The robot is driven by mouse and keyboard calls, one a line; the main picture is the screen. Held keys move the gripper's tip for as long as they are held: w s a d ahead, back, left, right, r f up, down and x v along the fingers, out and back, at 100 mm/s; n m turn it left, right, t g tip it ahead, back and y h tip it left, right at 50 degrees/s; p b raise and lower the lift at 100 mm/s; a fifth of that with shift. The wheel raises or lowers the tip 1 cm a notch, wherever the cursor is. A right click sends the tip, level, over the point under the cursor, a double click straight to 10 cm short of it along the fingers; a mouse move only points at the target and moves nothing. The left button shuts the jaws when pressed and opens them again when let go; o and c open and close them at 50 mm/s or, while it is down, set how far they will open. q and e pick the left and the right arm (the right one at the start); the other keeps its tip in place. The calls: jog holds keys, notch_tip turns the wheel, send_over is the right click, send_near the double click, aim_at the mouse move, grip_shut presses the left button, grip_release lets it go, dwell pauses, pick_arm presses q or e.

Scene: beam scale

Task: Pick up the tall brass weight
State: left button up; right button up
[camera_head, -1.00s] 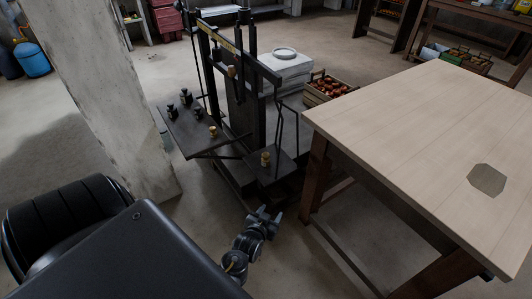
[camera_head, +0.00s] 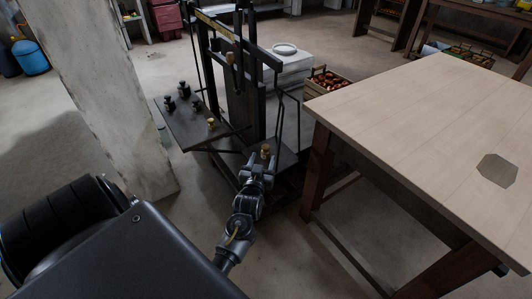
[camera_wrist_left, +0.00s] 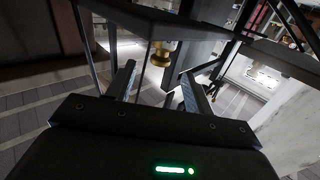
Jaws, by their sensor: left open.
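A brass weight (camera_head: 266,149) stands upright on the small dark platform at the right side of the beam scale (camera_head: 235,75). It looks like the tall brass weight. My left gripper (camera_head: 259,164) is just in front of it, with its fingers pointing toward it and partly covering its base. In the left wrist view the brass weight (camera_wrist_left: 161,54) shows beyond the open fingers (camera_wrist_left: 160,85), roughly in line with the gap between them. The fingers look apart from it. A second, smaller-looking brass weight (camera_head: 212,123) stands on the left shelf. My right gripper is out of view.
Several black weights (camera_head: 183,92) stand on the scale's left shelf (camera_head: 186,128). A wooden table (camera_head: 420,110) stands close on the right. A concrete pillar (camera_head: 105,90) rises on the left. A crate of fruit (camera_head: 325,84) sits behind the scale.

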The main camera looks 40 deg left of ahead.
aim_at(265, 150)
pick_arm(q)
jog(key=shift+x, duration=2.55)
jog(key=shift+r, duration=0.1)
grip_shut()
